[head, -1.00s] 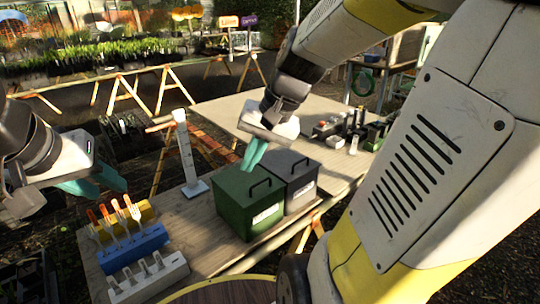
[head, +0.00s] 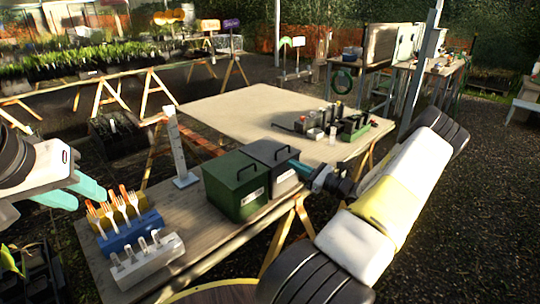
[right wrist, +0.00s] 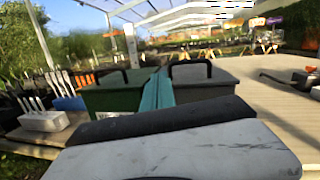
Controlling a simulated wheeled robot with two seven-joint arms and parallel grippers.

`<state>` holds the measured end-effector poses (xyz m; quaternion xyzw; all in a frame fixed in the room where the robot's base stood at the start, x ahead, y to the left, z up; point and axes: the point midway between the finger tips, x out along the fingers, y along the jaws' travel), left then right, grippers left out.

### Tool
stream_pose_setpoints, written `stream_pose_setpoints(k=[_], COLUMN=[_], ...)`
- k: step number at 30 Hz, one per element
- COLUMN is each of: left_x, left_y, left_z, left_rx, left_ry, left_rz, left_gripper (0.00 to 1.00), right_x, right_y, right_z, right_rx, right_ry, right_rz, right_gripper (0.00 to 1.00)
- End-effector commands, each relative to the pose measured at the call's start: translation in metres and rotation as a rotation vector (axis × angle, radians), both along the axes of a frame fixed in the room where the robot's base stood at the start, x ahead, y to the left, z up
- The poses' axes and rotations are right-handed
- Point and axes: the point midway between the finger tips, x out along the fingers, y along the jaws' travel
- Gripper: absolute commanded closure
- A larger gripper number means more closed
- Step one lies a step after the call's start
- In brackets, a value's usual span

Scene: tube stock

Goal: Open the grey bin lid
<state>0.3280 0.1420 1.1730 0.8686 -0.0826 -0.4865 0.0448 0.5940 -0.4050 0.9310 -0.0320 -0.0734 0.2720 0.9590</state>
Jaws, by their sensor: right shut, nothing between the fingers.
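The grey bin (head: 283,187) stands beside the green bin (head: 236,204) on the near table. Its grey lid (head: 268,148) lies flat and closed, with a black handle (head: 282,153) on top. My right gripper (head: 293,165) is shut and empty, its teal fingers at the right side of the grey bin near lid height. I cannot tell whether they touch it. In the right wrist view the shut fingers (right wrist: 158,90) appear in front of the bins, with the grey bin's handle (right wrist: 190,66) to their right. My left gripper (head: 82,193) is open and empty at the far left.
A white post on a base (head: 178,150) stands left of the green bin. Blue (head: 134,232), yellow and white racks with tools stand at the table's left end. Small black items (head: 345,120) stand on the far table. The far tabletop is mostly bare.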

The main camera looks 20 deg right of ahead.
Motion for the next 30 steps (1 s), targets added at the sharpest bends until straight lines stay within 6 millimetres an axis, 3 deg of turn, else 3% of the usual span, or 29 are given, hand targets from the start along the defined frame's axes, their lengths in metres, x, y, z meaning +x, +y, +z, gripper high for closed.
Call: stream_pose_setpoints(k=[3, 7, 11, 24, 30], left_x=[0.000, 0.000, 0.000, 0.000, 0.000], left_y=[0.000, 0.000, 0.000, 0.000, 0.000], left_z=[0.000, 0.000, 0.000, 0.000, 0.000], left_rx=[0.000, 0.000, 0.000, 0.000, 0.000], left_ry=[0.000, 0.000, 0.000, 0.000, 0.000], left_rz=[0.000, 0.000, 0.000, 0.000, 0.000], left_gripper=[0.64, 0.64, 0.64, 0.64, 0.64], right_x=[-0.006, -0.007, 0.005, 0.071, 0.082], right_y=[-0.035, -0.048, -0.045, -0.017, -0.013], right_z=[-0.020, -0.027, -0.024, -0.010, -0.007], right_rx=[0.097, 0.136, 0.137, 0.134, 0.135], right_ry=[-0.010, -0.015, -0.016, -0.015, -0.015], right_rz=[-0.113, -0.158, -0.161, -0.159, -0.159], right_gripper=[1.00, 1.00, 1.00, 1.00, 1.00])
